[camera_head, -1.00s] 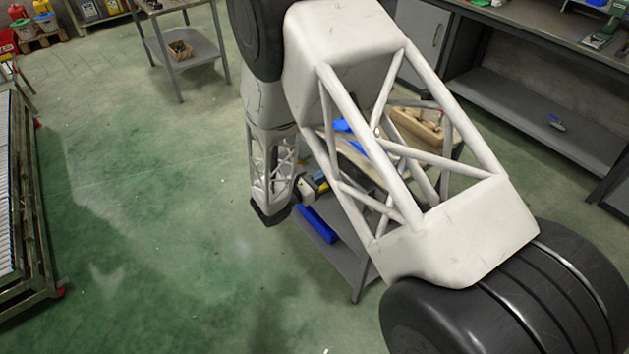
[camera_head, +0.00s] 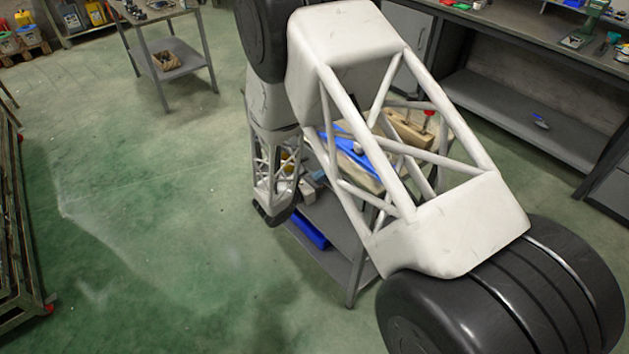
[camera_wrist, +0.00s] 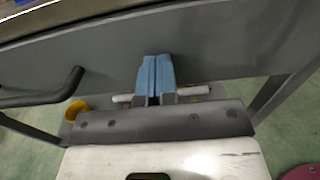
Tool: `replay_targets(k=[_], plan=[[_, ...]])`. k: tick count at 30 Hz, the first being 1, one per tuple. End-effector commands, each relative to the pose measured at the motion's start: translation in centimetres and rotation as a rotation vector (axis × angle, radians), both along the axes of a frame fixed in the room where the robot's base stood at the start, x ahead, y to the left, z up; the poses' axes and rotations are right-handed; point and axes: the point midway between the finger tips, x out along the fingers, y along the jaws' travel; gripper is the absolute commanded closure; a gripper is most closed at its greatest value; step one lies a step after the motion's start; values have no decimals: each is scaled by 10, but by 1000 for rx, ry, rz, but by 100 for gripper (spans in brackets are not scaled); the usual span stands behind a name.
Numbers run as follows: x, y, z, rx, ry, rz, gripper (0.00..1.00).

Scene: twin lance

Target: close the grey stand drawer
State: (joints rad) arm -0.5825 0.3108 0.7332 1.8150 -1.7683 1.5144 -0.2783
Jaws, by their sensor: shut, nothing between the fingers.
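The grey stand (camera_head: 347,262) is at the centre of the head view, largely behind my arm. In the wrist view a flat grey panel (camera_wrist: 215,58), apparently the drawer front, spans the picture, with a dark bar handle (camera_wrist: 45,97) at left. My gripper (camera_wrist: 155,72) is shut and empty, its blue fingertips pointing at the panel to the right of the handle. I cannot tell whether they touch it. In the head view my gripper (camera_head: 317,177) shows only in part beside the stand. How far the drawer is out is hidden there.
A blue bin (camera_head: 308,232) is on the stand's lower shelf; a wooden block (camera_head: 408,130) is on top. A workbench (camera_head: 530,110) stands at right, a small table (camera_head: 165,50) at back left. Green floor at left is clear. A yellow object (camera_wrist: 76,109) shows near the handle.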

Motion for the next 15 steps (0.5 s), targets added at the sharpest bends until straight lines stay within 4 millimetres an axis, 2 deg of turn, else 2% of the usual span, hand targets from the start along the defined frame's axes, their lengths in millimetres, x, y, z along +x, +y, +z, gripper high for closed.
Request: replay_targets(k=[15], plan=[[6, -5, 1, 4, -2, -6, 100]])
